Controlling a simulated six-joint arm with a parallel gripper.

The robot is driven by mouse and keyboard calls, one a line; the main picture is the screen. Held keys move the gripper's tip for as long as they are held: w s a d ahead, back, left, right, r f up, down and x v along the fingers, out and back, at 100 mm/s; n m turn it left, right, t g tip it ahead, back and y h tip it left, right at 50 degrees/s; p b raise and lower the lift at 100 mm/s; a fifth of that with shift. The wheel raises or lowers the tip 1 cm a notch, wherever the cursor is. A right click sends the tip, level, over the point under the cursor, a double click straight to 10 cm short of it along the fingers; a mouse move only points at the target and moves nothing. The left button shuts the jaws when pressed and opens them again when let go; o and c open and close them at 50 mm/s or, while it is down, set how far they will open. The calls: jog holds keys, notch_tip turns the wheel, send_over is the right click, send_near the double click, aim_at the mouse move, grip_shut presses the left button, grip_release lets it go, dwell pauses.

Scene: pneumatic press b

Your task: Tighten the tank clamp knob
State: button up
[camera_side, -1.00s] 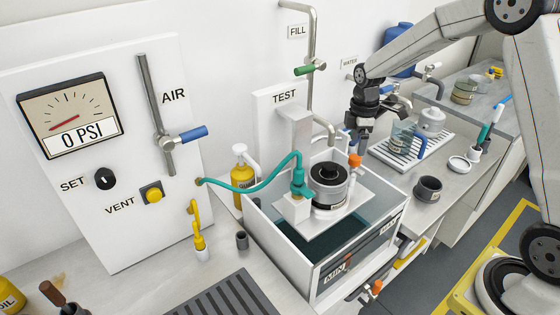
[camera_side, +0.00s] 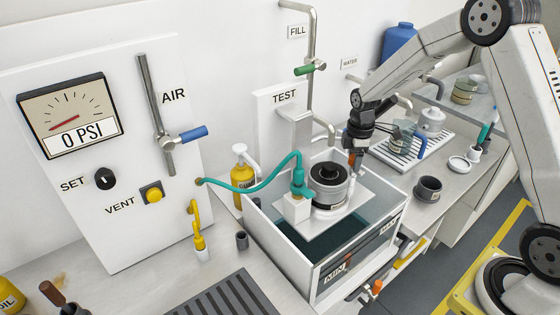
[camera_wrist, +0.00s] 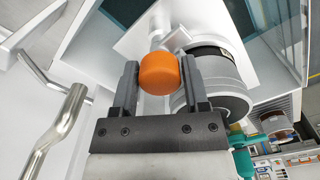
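The orange tank clamp knob (camera_side: 351,165) is at the back right corner of the white test tank (camera_side: 262,232). The fingers (camera_wrist: 160,80) stand about a knob's width apart, one on each side. I cannot tell whether they press on the knob or leave a thin gap.
A bent steel pipe (camera_wrist: 62,130) is close at left in the wrist view. A dark cup (camera_side: 428,189) stands right of the tank.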

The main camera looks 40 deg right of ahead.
grip_shut()
jog(key=shift+m, duration=0.5)
jog(key=m, duration=0.3)
jog(key=shift+m, duration=0.3)
jog(key=m, duration=0.4)
jog(key=shift+w+m, duration=0.1)
jog(key=shift+m, duration=0.2)
jog(key=m, duration=0.4)
jog(key=shift+r, duration=0.1)
jog(key=m, duration=0.5)
jog(key=shift+d, duration=0.1)
jog(key=shift+r+m, duration=0.1)
jog(key=shift+m, duration=0.2)
jog(key=shift+w, duration=0.1)
